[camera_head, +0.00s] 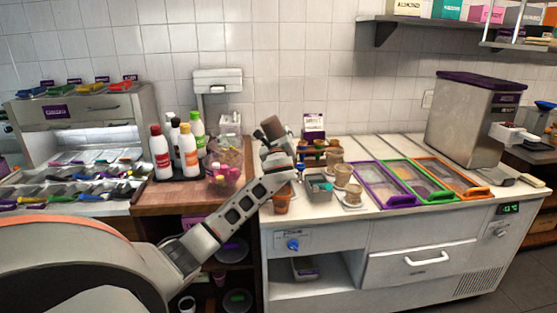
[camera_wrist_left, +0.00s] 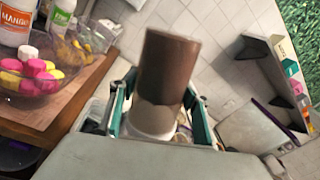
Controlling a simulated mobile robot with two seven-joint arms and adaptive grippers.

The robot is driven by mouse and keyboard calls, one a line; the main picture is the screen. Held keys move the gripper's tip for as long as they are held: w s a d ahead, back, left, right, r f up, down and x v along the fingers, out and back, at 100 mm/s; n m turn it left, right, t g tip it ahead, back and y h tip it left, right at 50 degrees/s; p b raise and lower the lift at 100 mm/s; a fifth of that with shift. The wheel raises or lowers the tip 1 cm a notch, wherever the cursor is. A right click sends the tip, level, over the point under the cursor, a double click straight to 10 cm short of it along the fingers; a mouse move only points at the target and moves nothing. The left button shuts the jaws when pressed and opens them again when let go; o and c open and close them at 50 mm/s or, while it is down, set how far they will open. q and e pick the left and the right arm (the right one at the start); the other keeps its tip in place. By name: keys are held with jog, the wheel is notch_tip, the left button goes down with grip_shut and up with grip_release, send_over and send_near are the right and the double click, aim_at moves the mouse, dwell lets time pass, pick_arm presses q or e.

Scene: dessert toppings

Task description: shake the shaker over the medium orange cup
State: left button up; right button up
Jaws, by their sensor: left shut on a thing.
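My left gripper (camera_head: 277,148) is raised above the left end of the white counter and is shut on a brown shaker (camera_head: 272,128). In the left wrist view the shaker (camera_wrist_left: 168,75) stands between the two green-edged fingers (camera_wrist_left: 160,120), dark brown above, paler below, with a white band low down. In the head view the shaker looks tilted. An orange cup (camera_head: 282,200) stands on the counter's left front edge, below my gripper and apart from the shaker; my wrist partly covers it. Its size class is hard to tell. My right gripper is out of view.
A grey bin (camera_head: 319,187) and tan cups (camera_head: 343,176) stand right of the orange cup. Purple, green and orange framed lids (camera_head: 385,203) lie further right. Bottles (camera_head: 160,155) and a clear bowl (camera_head: 224,180) stand on the wooden top at left.

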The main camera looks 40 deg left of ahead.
pick_arm(q)
jog(key=shift+r, duration=0.1)
notch_tip(320, 180, down, 8)
jog(key=b, duration=0.4)
dwell(0.4)
dwell(0.5)
jog(key=shift+r, duration=0.1)
